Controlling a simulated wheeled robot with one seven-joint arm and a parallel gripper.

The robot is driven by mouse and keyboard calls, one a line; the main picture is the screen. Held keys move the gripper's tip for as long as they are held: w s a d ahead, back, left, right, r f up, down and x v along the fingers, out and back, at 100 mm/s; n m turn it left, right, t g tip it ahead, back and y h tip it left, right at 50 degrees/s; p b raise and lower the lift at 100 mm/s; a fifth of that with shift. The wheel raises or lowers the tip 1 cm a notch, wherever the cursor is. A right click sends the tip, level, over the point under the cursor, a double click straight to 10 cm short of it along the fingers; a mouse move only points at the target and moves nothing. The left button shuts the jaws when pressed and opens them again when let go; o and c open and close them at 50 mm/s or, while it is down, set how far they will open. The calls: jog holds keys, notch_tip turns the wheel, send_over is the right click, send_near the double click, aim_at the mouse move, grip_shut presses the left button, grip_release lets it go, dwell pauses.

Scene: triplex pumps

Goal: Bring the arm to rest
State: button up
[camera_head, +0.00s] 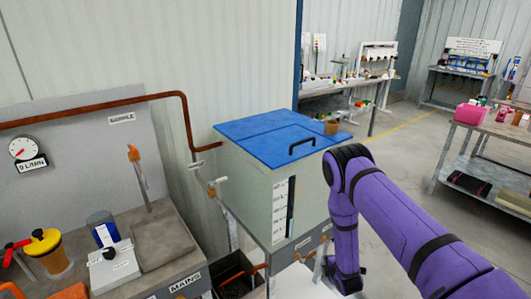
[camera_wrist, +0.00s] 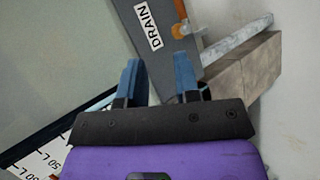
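My gripper (camera_wrist: 160,75) shows in the wrist view with its two blue fingers apart and nothing between them. It is in front of a dark grey panel with a DRAIN label (camera_wrist: 154,30), beside the clear tank wall (camera_wrist: 60,60). In the head view my purple arm reaches in from the lower right and bends down at the elbow, right of the tank (camera_head: 265,185). The tank has a blue lid (camera_head: 275,133) with a black handle. My gripper is not clearly visible in the head view.
A bench (camera_head: 160,245) at left holds a yellow-topped container (camera_head: 48,250), a blue jar (camera_head: 101,228) and a white box (camera_head: 112,262). A copper pipe (camera_head: 100,103) runs along the wall. A table (camera_head: 490,128) stands at right. Floor between (camera_head: 390,165) is clear.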

jog(key=w+d+r+m+g, duration=0.1)
jog(key=w+r+m, duration=0.25)
jog(key=r, duration=1.25)
jog(key=w+r+m+g, duration=0.15)
jog(key=r+m, duration=0.25)
jog(key=r, duration=1.2)
jog(key=s+d+r+m+h, duration=0.1)
jog(key=s+r+m, duration=0.2)
jog(key=r, duration=0.8)
jog(key=s+d+r+m+g, duration=0.2)
jog(key=s+r+m, duration=0.3)
jog(key=s+r, duration=1.2)
jog(key=s+r+m, duration=0.2)
jog(key=s, duration=0.9)
jog(key=s+d+r+m+g, duration=0.1)
jog(key=s+r+m, duration=0.1)
jog(key=s, duration=0.9)
jog(key=shift+d+r, duration=0.2)
jog(key=shift+r, duration=0.6)
